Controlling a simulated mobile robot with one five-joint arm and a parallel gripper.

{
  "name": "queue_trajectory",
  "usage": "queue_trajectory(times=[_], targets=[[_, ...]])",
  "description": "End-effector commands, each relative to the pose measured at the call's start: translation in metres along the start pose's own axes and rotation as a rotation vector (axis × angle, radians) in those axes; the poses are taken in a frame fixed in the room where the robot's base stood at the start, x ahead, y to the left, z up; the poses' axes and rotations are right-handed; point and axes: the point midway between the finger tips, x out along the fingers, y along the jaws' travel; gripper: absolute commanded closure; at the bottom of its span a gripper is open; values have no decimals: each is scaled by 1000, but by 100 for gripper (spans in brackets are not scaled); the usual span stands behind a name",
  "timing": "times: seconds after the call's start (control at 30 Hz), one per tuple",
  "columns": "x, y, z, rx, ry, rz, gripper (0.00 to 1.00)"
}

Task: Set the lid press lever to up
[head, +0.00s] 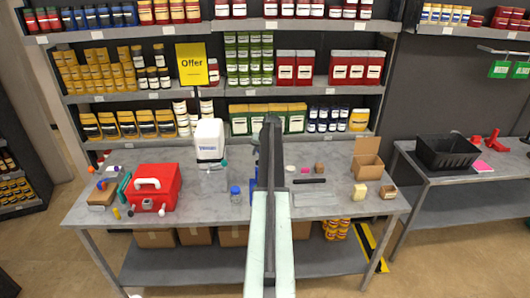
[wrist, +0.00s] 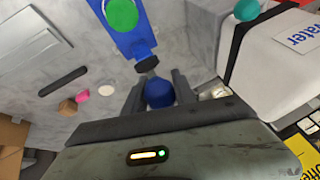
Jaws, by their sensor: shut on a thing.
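In the wrist view, my gripper (wrist: 158,80) has its two dark fingers on either side of a round blue knob (wrist: 160,93) and is shut on it. The knob appears to be the end of the lid press lever. A short black part (wrist: 147,65) lies just beyond it, by a blue device (wrist: 132,38) with a round green face (wrist: 121,14). I cannot tell from this angle whether the lever is up or down. In the head view, my arm covers the knob and most of the device.
A white water container (head: 210,140) stands left of my arm and close to my gripper in the wrist view (wrist: 275,65). An open carton (head: 367,168) is at right.

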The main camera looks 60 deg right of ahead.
Motion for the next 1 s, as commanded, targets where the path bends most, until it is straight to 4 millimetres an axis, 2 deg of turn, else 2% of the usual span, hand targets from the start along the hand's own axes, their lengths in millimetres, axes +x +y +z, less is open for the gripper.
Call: queue_trajectory(times=[0.37, 0.4, 0.43, 0.47, 0.8, 1.0], targets=[[3, -11, 3, -9, -9, -2, 100], [3, -12, 4, -10, -10, -2, 59], [3, -12, 4, -11, -10, -3, 51], [3, -13, 4, -11, -10, -3, 47], [1, -14, 3, -12, -8, -3, 47], [-24, -16, 2, -12, -8, -3, 47]])
